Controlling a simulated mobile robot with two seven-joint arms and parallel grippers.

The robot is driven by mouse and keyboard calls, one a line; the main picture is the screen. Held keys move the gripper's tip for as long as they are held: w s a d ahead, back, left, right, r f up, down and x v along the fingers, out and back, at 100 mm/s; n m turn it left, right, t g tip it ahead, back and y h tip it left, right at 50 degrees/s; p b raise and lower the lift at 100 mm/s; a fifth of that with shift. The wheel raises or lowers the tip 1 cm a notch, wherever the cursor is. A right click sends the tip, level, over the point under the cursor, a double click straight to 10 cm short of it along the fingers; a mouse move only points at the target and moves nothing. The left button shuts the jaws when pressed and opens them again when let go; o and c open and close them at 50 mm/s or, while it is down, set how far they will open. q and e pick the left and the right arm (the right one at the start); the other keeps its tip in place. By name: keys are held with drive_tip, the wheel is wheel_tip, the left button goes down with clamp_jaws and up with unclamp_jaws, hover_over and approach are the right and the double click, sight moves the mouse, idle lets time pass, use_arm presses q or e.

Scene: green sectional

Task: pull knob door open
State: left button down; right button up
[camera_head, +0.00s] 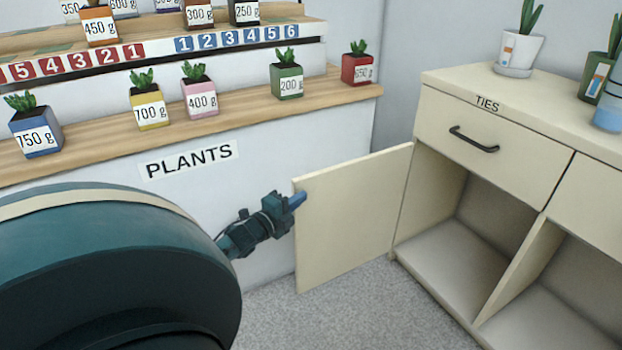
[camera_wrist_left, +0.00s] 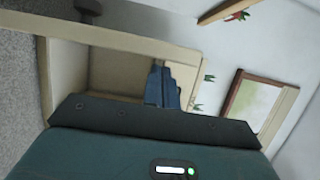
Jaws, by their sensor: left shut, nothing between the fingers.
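The cream cabinet door (camera_head: 350,210) stands swung wide open to the left, hinged at the cabinet's (camera_head: 405,245) left front edge. One flat face shows in the head view, and no knob is visible on it. In the left wrist view the door's edge (camera_wrist_left: 125,42) runs across the top, and a dark knob (camera_wrist_left: 88,8) sticks out beyond it. My left gripper (camera_head: 299,200) is shut and empty at the door's free edge. Its fingers (camera_wrist_left: 160,85) also show shut in the wrist view. I cannot tell if they touch the door. My right gripper is not in view.
The cabinet has an open compartment (camera_head: 440,215) and a drawer labelled TIES (camera_head: 490,130). A shelf unit labelled PLANTS (camera_head: 190,160) with several small potted plants stands behind the door. Grey carpet (camera_head: 340,310) lies free in front.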

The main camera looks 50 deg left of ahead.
use_arm(q)
drive_tip(key=w+a+b, duration=0.1)
drive_tip(key=a+b, duration=0.2)
drive_tip(key=a, duration=0.4)
drive_tip(key=shift+w, duration=0.4)
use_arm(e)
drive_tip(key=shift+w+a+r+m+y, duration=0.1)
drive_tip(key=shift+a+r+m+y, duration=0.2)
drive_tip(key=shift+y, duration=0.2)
use_arm(q)
drive_tip(key=shift+s+d, duration=0.1)
drive_tip(key=shift+d, duration=0.1)
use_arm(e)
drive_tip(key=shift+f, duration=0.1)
